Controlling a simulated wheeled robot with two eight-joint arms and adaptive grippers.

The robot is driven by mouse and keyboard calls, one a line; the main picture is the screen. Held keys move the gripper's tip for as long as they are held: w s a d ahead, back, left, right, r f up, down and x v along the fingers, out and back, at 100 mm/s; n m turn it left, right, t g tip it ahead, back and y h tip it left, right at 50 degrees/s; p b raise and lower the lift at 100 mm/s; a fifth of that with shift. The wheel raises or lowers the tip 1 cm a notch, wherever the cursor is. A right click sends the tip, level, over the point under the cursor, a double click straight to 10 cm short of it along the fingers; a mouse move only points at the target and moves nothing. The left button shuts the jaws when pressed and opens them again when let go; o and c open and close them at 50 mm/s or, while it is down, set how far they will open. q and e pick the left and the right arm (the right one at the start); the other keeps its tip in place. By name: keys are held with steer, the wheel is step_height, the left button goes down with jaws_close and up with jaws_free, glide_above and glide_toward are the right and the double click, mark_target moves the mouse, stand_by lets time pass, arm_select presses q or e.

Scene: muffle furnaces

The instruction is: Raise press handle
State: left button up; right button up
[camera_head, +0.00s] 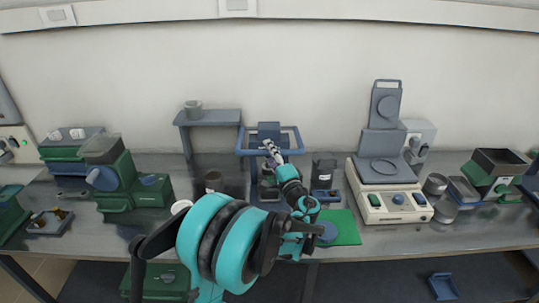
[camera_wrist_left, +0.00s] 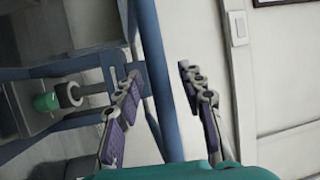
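The press (camera_head: 270,190) stands on the bench near the middle of the head view. Its handle is a blue-grey rectangular bar frame (camera_head: 297,138) at the top, held level. My left gripper (camera_head: 270,150) is at the front of this handle in the head view. In the left wrist view my left gripper (camera_wrist_left: 158,82) has its two fingers apart, with a long blue bar (camera_wrist_left: 157,60) of the handle showing in the gap. The bar seems clear of both finger pads; its exact depth between them is unclear. My left arm hides part of the press.
A blue-grey shelf (camera_head: 208,116) with a cup stands left of the press. A dark container (camera_head: 324,172) and a green mat (camera_head: 345,226) are to its right. A cream balance-like device (camera_head: 390,203) stands further right. Green machines (camera_head: 120,178) stand at left.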

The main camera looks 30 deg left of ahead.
arm_select(q)
jaws_close()
steer(key=shift+r, duration=0.1)
steer(key=w+a+r+m+g+h+p, duration=0.1)
steer(key=w+r+g+h+p, duration=0.1)
steer(key=r+p, duration=0.45)
steer(key=w+a+r+m+g+h+p, duration=0.1)
steer(key=w+a+r+h+p, duration=0.1)
steer(key=r+p, duration=0.45)
steer(key=w+a+r+m+g+h+p, duration=0.1)
steer(key=w+a+r+g+h+p, duration=0.2)
steer(key=w+a+r+p, duration=0.3)
steer(key=w+g+p, duration=0.1)
steer(key=w+p, duration=0.4)
steer(key=p, duration=0.3)
steer(key=shift+a+m+g+h, duration=0.2)
steer(key=shift+m+g+h, duration=0.1)
steer(key=shift+h, duration=0.1)
